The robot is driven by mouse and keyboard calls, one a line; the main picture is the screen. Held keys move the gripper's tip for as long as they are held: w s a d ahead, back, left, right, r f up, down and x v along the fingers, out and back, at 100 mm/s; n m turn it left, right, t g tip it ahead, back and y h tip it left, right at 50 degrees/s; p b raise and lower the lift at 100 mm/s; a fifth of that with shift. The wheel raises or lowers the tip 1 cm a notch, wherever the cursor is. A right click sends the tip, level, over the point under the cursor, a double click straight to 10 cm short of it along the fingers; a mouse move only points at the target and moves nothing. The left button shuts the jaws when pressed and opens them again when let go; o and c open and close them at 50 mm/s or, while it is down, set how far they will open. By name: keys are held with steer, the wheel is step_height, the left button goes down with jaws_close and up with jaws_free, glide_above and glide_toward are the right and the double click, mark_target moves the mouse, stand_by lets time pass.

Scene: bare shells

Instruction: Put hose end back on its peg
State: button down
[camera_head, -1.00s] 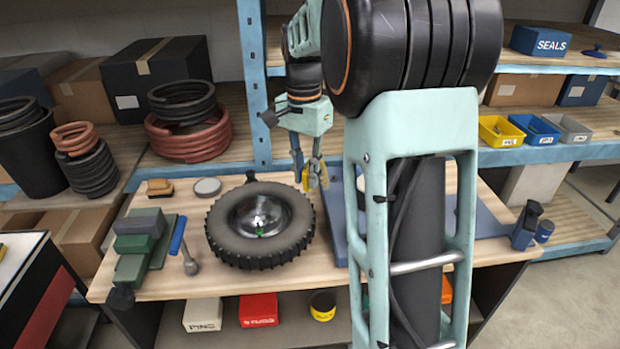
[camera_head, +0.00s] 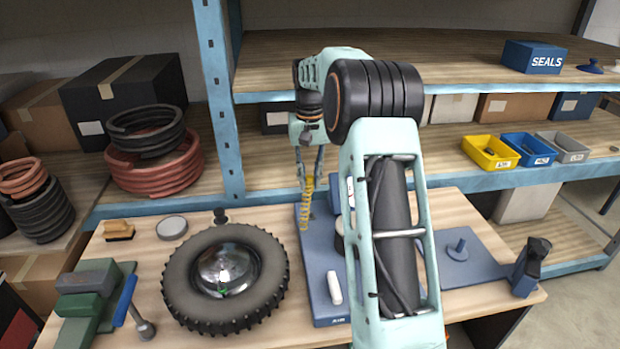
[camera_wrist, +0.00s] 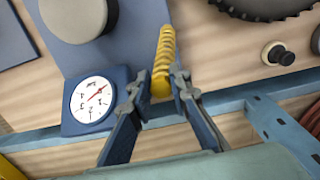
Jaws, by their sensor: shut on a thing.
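My gripper (camera_head: 307,180) is above the back of the bench, at the left edge of a blue base. It is shut on the yellow coiled hose end (camera_head: 306,212), which hangs down from the fingers. In the wrist view the hose end (camera_wrist: 164,60) sits between the two fingertips (camera_wrist: 160,90) and points away from the gripper. My arm hides part of the blue base (camera_head: 318,262).
A tyred wheel (camera_head: 225,272) lies left of the blue base. A round dial gauge (camera_wrist: 94,100) and a grey-topped cylinder (camera_wrist: 75,14) are close to the gripper. A shelf upright (camera_head: 219,100) and shelf edge (camera_head: 400,168) stand behind. A dark holder (camera_head: 531,266) is at the right corner.

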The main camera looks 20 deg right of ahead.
steer(key=w+d, duration=0.1)
steer(key=b, duration=0.5)
glide_above(312, 213)
steer(key=shift+n, duration=0.3)
steer(key=shift+f, duration=3.2)
steer(key=shift+f+b, duration=0.35)
steer(key=shift+f, duration=1.65)
steer(key=c, duration=1.1)
jaws_free()
steer(key=shift+c, duration=0.2)
steer(key=shift+r, duration=0.25)
steer(key=shift+r+p, duration=1.25)
steer(key=shift+p, duration=0.05)
